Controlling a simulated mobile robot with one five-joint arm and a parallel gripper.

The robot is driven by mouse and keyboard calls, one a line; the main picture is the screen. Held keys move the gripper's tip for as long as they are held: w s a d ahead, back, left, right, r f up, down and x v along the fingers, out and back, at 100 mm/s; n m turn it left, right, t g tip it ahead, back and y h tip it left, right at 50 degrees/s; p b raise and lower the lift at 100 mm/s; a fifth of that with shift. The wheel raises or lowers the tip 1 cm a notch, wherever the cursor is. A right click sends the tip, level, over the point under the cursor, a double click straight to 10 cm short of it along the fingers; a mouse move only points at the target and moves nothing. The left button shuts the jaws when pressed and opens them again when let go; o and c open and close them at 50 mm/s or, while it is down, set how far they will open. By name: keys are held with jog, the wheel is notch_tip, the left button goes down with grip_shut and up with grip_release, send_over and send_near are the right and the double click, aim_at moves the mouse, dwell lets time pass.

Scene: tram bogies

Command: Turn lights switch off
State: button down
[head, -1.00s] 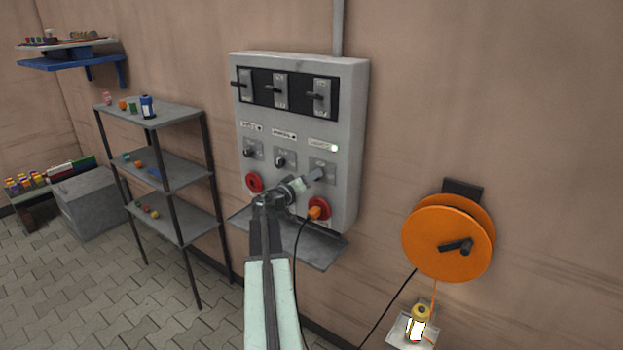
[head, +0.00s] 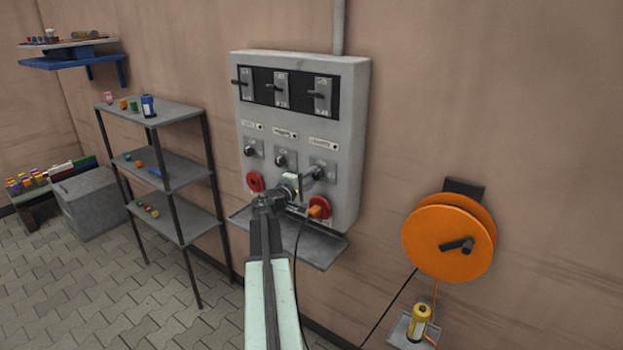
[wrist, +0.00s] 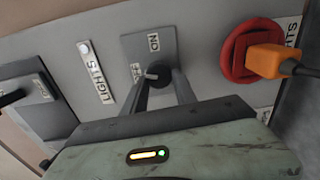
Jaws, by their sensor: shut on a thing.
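The lights switch (head: 323,167) is the right one of the lower row on the grey wall panel (head: 352,130). In the wrist view its plate (wrist: 146,46) carries ON and OFF marks, and its dark lever (wrist: 157,73) sits nearer the OFF mark. The LIGHTS label (wrist: 97,76) lies beside it, with a small round indicator (wrist: 84,46). My gripper (wrist: 158,78) is shut on the lever, a finger on each side. My gripper (head: 310,178) partly covers the switch's lower part in the head view.
A red socket (head: 320,207) with an orange plug (head: 314,212) and cable is just below the switch. A small ledge (head: 320,252) juts out under the panel. An orange reel (head: 435,240) hangs to the right, above an unlit yellow lamp (head: 419,322). Shelves (head: 175,112) stand left.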

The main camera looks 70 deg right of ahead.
jog(key=shift+f+n, duration=0.1)
jog(key=shift+n, duration=1.7)
jog(key=c, duration=1)
grip_release()
jog(key=v, duration=0.7)
jog(key=shift+w+a, duration=0.15)
jog(key=shift+a, duration=0.2)
